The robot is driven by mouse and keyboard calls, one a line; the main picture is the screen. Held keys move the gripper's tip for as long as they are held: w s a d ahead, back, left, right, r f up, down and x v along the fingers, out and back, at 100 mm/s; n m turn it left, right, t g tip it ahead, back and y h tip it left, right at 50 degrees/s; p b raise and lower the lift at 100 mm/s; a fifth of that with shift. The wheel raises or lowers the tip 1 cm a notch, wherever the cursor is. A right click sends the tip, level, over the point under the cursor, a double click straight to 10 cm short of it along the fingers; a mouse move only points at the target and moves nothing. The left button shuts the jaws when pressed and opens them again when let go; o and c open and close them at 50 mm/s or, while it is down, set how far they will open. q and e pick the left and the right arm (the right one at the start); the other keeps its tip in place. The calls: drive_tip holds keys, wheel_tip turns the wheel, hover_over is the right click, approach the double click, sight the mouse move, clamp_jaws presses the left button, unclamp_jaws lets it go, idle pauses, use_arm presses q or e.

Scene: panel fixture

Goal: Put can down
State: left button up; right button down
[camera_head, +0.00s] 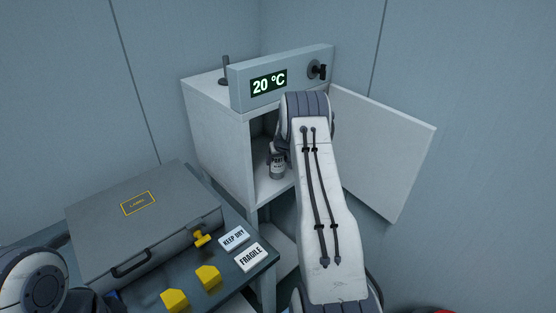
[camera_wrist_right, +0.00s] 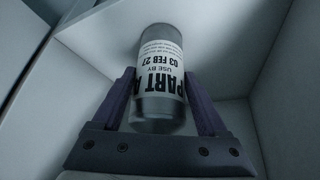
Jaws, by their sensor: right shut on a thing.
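A grey metal can (camera_head: 277,166) with a white label is inside the open cabinet (camera_head: 216,128), low in its opening. My right arm reaches into the cabinet, and my right gripper (camera_head: 273,152) is shut on the can, partly hidden by the arm. In the right wrist view the can (camera_wrist_right: 160,82) sits between the two fingers of the gripper (camera_wrist_right: 160,88), with label text reading "PART A", "USE BY" and "03 FEB 27". The can looks upright in the head view, near the cabinet floor; I cannot tell whether it touches it. My left gripper is not in view.
The cabinet door (camera_head: 385,150) stands open to the right. Its top panel has a "20 °C" display (camera_head: 269,83) and a knob (camera_head: 317,70). At left, a table holds a grey case (camera_head: 140,215), yellow pieces (camera_head: 208,276) and "KEEP DRY" (camera_head: 234,238) and "FRAGILE" (camera_head: 250,257) labels.

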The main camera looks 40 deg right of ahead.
unclamp_jaws()
drive_tip(key=shift+f, duration=0.1)
drive_tip(key=b+v, duration=0.1)
drive_tip(key=v, duration=1.1)
drive_tip(key=shift+b, duration=0.35)
